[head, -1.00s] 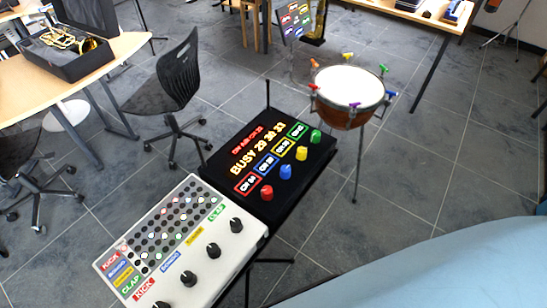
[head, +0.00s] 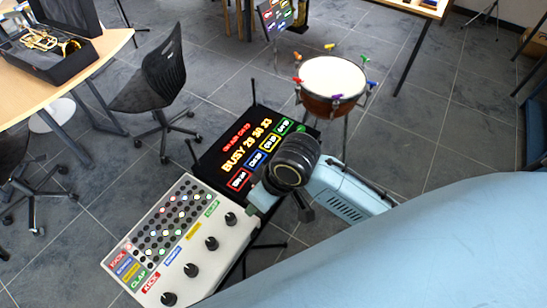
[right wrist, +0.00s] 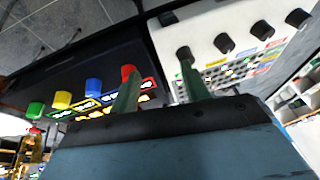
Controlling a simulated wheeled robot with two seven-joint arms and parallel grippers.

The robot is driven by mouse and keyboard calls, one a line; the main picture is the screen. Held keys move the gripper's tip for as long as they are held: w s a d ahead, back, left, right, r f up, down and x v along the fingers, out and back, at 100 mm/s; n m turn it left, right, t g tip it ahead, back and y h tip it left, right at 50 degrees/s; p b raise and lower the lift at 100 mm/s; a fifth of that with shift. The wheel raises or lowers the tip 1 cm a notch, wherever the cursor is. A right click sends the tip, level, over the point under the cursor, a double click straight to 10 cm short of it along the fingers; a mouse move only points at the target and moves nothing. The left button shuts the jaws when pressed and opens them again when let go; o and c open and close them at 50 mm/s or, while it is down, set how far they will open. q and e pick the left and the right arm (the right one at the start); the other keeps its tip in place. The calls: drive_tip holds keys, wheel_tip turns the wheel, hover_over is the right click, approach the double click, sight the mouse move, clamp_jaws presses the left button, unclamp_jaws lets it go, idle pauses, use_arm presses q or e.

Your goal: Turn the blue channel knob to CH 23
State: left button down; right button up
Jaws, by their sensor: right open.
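The black channel panel (head: 206,160) stands in the middle of the head view, with a lit display and colored labels. My right wrist and hand cover its knobs there. In the right wrist view the blue knob (right wrist: 93,87) sits between the yellow knob (right wrist: 62,99) and the red knob (right wrist: 129,72). My right gripper (right wrist: 158,72) is open and empty. One finger overlaps the red knob in that view, and contact cannot be told. The blue knob lies left of both fingers, outside the jaws. My left gripper is not in view.
A white drum pad box (head: 218,245) with black knobs adjoins the panel. A kettle drum (head: 333,80) stands behind it. A black chair (head: 160,75) and a table with an instrument case (head: 75,60) are at the left. The green knob (right wrist: 35,109) is at the row's far end.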

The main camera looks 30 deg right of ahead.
drive_tip(key=w+d+r+g+h, duration=0.3)
drive_tip(key=w+d+r, duration=0.4)
drive_tip(key=w+d, duration=0.3)
drive_tip(key=shift+m, duration=0.3)
drive_tip(key=f, duration=0.8)
drive_tip(key=w+a+f, duration=0.1)
drive_tip(key=f, duration=0.3)
drive_tip(key=shift+w+f+b, duration=0.1)
drive_tip(key=shift+f+b, duration=0.25)
drive_tip(key=shift+f, duration=0.05)
drive_tip(key=c, duration=1)
